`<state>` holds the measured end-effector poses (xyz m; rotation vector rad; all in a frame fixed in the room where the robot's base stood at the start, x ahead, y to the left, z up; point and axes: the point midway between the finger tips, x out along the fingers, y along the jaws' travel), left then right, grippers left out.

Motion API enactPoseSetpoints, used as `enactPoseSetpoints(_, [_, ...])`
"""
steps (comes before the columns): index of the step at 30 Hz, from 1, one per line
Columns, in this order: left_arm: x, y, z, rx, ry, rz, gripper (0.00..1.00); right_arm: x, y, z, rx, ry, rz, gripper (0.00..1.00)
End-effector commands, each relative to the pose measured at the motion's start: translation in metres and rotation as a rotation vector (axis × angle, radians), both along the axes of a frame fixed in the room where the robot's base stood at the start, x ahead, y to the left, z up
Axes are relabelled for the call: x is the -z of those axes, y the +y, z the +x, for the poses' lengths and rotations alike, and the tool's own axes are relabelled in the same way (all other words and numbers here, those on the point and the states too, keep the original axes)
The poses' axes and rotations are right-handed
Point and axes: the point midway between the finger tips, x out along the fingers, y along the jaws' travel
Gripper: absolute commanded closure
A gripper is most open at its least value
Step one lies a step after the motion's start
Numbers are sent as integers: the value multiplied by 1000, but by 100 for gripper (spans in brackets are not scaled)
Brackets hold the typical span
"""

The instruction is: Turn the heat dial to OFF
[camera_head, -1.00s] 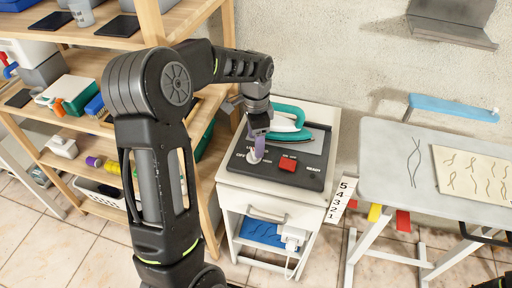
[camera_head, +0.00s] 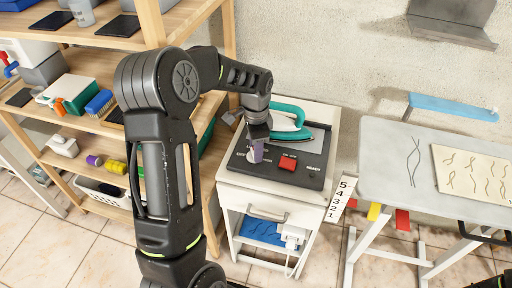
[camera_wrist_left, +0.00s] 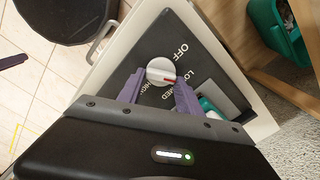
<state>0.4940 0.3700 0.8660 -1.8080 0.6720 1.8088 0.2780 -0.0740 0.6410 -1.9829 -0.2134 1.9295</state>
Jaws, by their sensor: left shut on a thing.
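The white heat dial (camera_wrist_left: 160,70) sits on the dark control panel (camera_wrist_left: 148,46) of a small white cabinet. Its red mark points roughly toward the partly covered LOW label; OFF is printed beside it, and MED and HIGH are partly hidden. My left gripper (camera_wrist_left: 158,88) has its purple fingers on either side of the dial, shut on it. In the head view the left gripper (camera_head: 256,152) reaches down to the panel's left part, and its finger hides the dial. A red switch (camera_head: 288,162) is to its right.
A teal iron (camera_head: 290,118) stands behind the dial on the cabinet top (camera_head: 322,118). A loaded wooden shelf (camera_head: 160,32) is on the left, close to my left arm. A grey table (camera_head: 385,160) stands to the right, with a gap between.

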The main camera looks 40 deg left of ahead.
Motion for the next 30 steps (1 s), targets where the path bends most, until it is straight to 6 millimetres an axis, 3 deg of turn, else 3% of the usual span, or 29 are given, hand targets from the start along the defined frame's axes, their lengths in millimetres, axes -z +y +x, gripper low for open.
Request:
enactPoseSetpoints(11, [0, 0, 0, 0, 0, 0, 99, 0, 0, 0, 0, 0, 0, 64])
enactPoseSetpoints(23, [0, 0, 1, -56, -1, 1, 99, 2, 0, 0, 0, -1, 1, 64])
enactPoseSetpoints(30, [1, 1, 1, -190, -3, 0, 99, 7, 0, 1, 0, -3, 2, 64])
